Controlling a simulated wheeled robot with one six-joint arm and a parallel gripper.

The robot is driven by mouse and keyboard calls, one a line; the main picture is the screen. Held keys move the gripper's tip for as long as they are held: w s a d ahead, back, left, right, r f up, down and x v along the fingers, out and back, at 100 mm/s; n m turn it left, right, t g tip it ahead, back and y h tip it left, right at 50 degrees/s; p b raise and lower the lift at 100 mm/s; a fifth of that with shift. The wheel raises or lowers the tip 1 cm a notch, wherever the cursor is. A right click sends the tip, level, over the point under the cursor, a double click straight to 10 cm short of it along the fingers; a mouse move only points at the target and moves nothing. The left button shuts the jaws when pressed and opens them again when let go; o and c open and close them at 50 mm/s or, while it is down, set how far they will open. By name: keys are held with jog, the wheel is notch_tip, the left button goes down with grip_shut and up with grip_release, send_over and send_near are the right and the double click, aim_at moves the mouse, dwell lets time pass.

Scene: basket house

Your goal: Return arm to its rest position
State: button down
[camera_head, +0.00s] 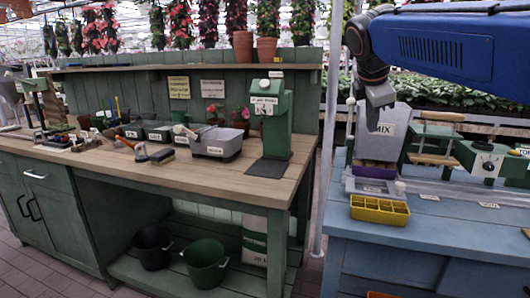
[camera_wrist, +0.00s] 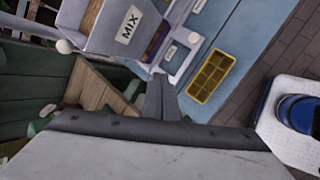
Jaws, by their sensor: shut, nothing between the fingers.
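My arm (camera_head: 435,48) reaches in from the upper right in the head view, blue with a dark wrist. My gripper (camera_head: 380,112) hangs down at its end, in front of the grey MIX hopper (camera_head: 372,138). In the wrist view my gripper (camera_wrist: 161,98) shows as two dark fingers close together, shut and empty. The MIX hopper (camera_wrist: 105,22) lies beyond the fingers there. The yellow compartment tray (camera_head: 379,217) sits on the blue bench, below my gripper and apart from it. It also shows in the wrist view (camera_wrist: 210,76).
The blue bench (camera_head: 440,240) carries green machines (camera_head: 487,160) to the right of the hopper. A green workbench (camera_head: 150,185) at left holds tools, grey bins (camera_head: 215,145) and a green dispenser (camera_head: 278,120). A white post (camera_head: 330,130) stands between the benches, close to my gripper.

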jog(key=s+f+m+g+y, duration=0.1)
jog(key=s+f+m+y, duration=0.2)
jog(key=s+f+m, duration=1.5)
jog(key=s+f, duration=1.2)
jog(key=f, duration=0.1)
jog(key=shift+s+f+y, duration=0.2)
jog(key=shift+f+y, duration=0.2)
